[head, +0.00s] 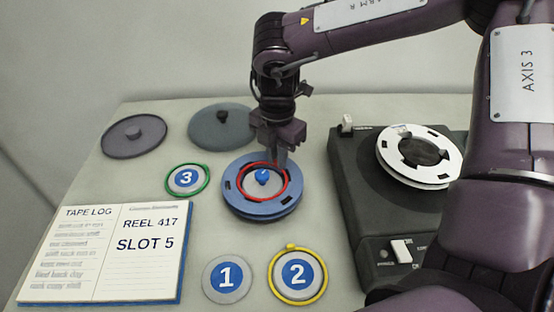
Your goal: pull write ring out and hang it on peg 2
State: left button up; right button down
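The red write ring (287,190) is at the hub of a blue reel (236,206) in the middle of the table. It circles a small blue knob (262,177). My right gripper (281,163) points down at the ring's far side, its fingertips close to or touching the ring. I cannot tell whether it grips the ring. Peg 2 (296,272) is a round blue-and-white "2" marker at the front, with a yellow ring (273,286) around it. My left gripper is not in view.
Marker 1 (227,278) is bare; marker 3 (187,178) has a green ring around it. Two grey lidded discs (134,136) (221,127) lie at the back. An open tape log (104,253) lies at left. A dark tape machine (365,205) with a white reel (393,167) stands at right.

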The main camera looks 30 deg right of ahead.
jog(key=shift+r, duration=0.6)
dwell(0.7)
dwell(0.3)
jog(key=shift+r+p, duration=0.1)
jog(key=shift+p, duration=0.2)
jog(key=shift+r+p, duration=1.7)
jog(key=shift+r, duration=1.2)
jog(key=shift+r, duration=0.15)
notch_tip(320, 180, up, 7)
jog(key=p, duration=0.4)
jog(key=shift+f, duration=0.2)
